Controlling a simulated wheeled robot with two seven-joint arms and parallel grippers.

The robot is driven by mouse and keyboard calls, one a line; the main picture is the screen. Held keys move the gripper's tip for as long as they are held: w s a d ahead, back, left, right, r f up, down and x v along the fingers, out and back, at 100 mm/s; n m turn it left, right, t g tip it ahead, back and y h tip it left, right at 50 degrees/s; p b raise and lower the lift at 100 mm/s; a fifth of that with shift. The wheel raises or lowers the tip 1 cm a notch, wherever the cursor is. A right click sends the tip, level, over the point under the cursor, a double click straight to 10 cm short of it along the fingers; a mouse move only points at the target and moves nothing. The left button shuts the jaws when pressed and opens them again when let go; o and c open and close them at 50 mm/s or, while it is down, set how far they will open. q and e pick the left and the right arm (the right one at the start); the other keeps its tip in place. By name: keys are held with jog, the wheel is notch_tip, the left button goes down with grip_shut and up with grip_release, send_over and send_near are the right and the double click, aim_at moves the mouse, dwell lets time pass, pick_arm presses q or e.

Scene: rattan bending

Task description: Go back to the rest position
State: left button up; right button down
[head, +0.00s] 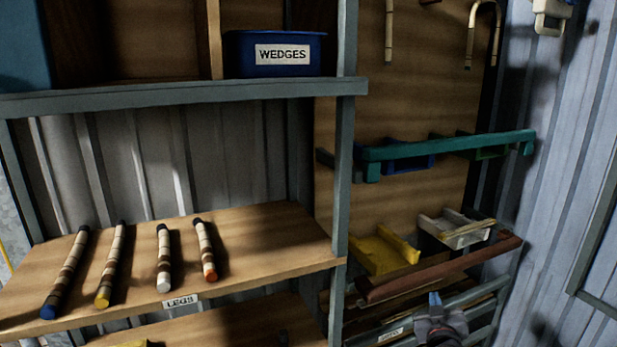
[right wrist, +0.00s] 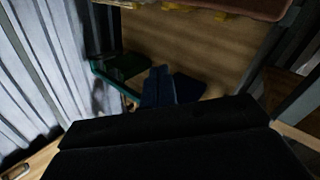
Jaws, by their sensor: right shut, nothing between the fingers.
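My right gripper (head: 434,299) shows at the bottom of the head view, right of centre, in front of the lower part of the rack. Its blue fingertips point up and are together, with nothing between them. In the right wrist view the dark blue fingers (right wrist: 158,88) stand up over the black gripper body. My left gripper is in neither view. The task names no object.
A wooden shelf (head: 270,232) holds several striped rods, with a blue WEDGES bin (head: 275,54) above. A teal rail (head: 450,146) and a reddish-brown rail (head: 440,268) cross the rack, near a yellow holder (head: 385,252). A corrugated wall (head: 560,130) bounds the right.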

jog(key=s+a+f+g, duration=0.2)
jog(key=s+f+g, duration=0.3)
jog(key=s+f, duration=0.5)
jog(key=s+a+f+g+y, duration=0.1)
jog(key=s+a+f+g, duration=0.3)
jog(key=s, duration=0.5)
jog(key=s+a+f+g+y, duration=0.1)
jog(key=s+f+g+y, duration=0.1)
jog(key=s+f, duration=0.5)
jog(key=s+a+f+g+y, duration=0.1)
jog(key=s+a+f+g, duration=0.2)
jog(key=s, duration=0.8)
jog(key=a+f+g, duration=0.1)
jog(key=a+f, duration=0.1)
jog(key=f, duration=1)
jog(key=s+a+f+g+y, duration=0.1)
jog(key=a+f, duration=0.2)
jog(key=f, duration=1)
jog(key=shift+s+f+n, duration=0.25)
jog(key=shift+n, duration=0.05)
